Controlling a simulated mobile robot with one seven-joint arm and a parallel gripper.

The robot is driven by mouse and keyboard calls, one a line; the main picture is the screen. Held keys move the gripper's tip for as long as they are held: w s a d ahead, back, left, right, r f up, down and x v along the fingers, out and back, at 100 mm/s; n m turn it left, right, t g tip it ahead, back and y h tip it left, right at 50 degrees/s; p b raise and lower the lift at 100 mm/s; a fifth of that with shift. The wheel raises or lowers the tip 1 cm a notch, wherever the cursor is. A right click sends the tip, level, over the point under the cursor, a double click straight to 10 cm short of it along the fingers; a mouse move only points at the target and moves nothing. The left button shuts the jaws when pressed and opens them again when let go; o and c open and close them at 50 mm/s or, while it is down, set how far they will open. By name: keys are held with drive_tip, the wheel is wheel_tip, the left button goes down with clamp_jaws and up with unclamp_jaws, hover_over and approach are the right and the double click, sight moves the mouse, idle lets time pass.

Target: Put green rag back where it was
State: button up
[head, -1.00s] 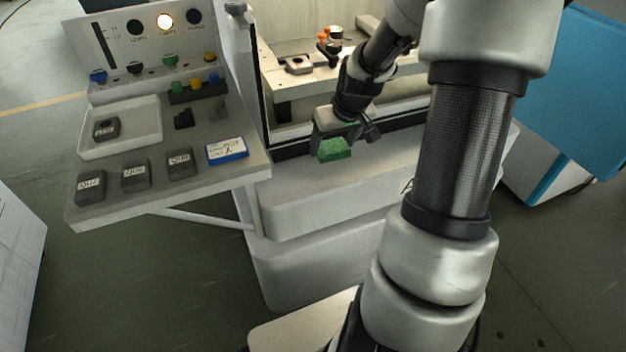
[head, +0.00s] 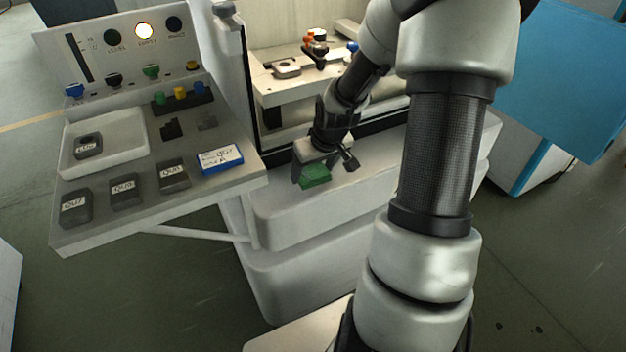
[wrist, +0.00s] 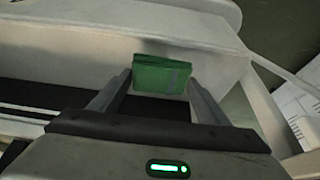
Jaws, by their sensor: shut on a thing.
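The green rag (head: 315,176) is a small folded block held at the tip of my gripper (head: 313,168), in front of the machine's opening and above its pale front ledge. In the wrist view the green rag (wrist: 162,75) sits between the two fingers of my gripper (wrist: 158,88), which are shut on it. I cannot tell from these views whether the rag touches the ledge below it.
A grey control shelf (head: 205,190) at left carries several dark labelled blocks, a blue-edged card (head: 220,159) and a white tray (head: 66,150). The machine's worktable (head: 275,92) lies behind my gripper. A blue cabinet (head: 575,80) stands at right.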

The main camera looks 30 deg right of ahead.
sight(314, 175)
drive_tip(key=shift+f+b, duration=0.3)
drive_tip(key=shift+f, duration=1.15)
drive_tip(key=shift+f, duration=0.1)
drive_tip(key=o, duration=1.1)
drive_tip(key=shift+r, duration=0.45)
drive_tip(key=p+v, duration=0.4)
drive_tip(key=v, duration=0.7)
drive_tip(key=shift+s+r+p, duration=0.15)
drive_tip(key=shift+r+p, duration=0.05)
drive_tip(key=shift+p, duration=0.2)
